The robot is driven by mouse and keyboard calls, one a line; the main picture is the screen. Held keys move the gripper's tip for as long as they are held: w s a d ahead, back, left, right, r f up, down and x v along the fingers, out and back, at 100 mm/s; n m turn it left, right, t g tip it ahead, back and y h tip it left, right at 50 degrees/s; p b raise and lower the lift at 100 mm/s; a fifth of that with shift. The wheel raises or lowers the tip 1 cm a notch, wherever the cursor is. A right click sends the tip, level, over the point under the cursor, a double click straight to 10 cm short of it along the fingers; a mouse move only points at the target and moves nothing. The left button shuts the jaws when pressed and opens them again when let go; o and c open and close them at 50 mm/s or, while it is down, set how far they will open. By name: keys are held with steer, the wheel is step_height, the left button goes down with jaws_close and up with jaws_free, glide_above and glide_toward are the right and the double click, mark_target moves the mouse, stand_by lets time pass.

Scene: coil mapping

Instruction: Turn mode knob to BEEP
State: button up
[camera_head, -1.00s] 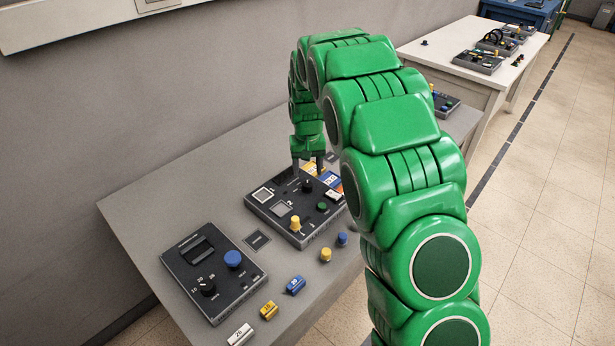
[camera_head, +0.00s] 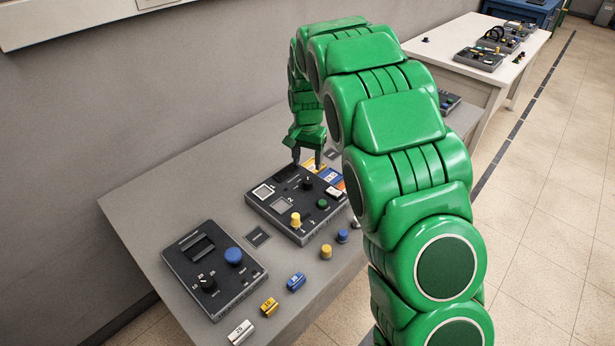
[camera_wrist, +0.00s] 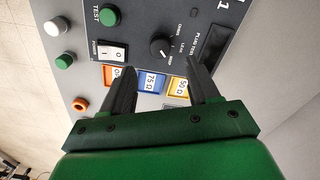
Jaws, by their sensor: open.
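The mode knob (camera_wrist: 161,46) is a round black knob on the dark tester panel, with small OHMS, LEAK and BEEP labels beside it in the wrist view. Its pointer setting is too small to read surely. In the head view the knob (camera_head: 308,184) is near the far side of the tester (camera_head: 262,208). My gripper (camera_wrist: 155,62) is open and empty, its two dark fingers apart with the knob beyond the gap between them. In the head view my gripper (camera_head: 307,164) hangs above the panel's far edge, apart from the knob.
The tester also bears a green TEST button (camera_wrist: 109,15), a white power rocker (camera_wrist: 112,51) and a yellow knob (camera_head: 295,219). Another dark box (camera_head: 214,270) stands at the left.

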mark_target(308, 181)
steer(key=shift+m, duration=0.7)
steer(key=shift+f, duration=3.85)
steer(key=c, duration=1)
steer(key=shift+n, duration=0.6)
steer(key=shift+c, duration=0.2)
